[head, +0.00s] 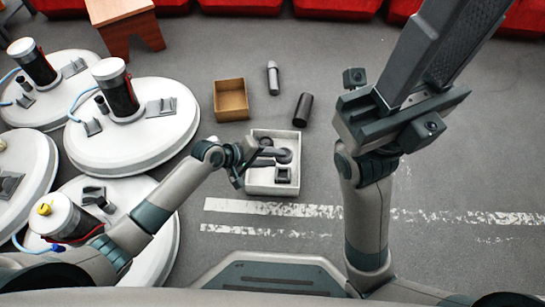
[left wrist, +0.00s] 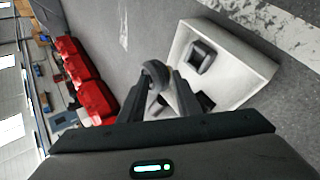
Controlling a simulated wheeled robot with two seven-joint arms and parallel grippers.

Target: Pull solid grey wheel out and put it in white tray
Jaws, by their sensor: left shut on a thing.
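My left gripper (head: 262,157) is over the white tray (head: 262,190), with its fingers pointing right. It is shut on a dark grey wheel (head: 285,156), which appears above the tray's back half. In the left wrist view the wheel (left wrist: 156,72) shows round and dark at the fingertips (left wrist: 160,88), partly hidden by them. In that view the white tray (left wrist: 252,72) lies to the right of the wheel. My right gripper (head: 430,55) is large, close to the camera and points up to the right. Its tips are cut off by the frame edge.
A black square piece (head: 282,175) lies in the tray's front part. An open brown box (head: 231,100), a grey bottle-like cylinder (head: 273,78) and a black cylinder (head: 303,110) stand or lie behind. White round tanks (head: 130,140) fill the left. Floor right of the tray is clear.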

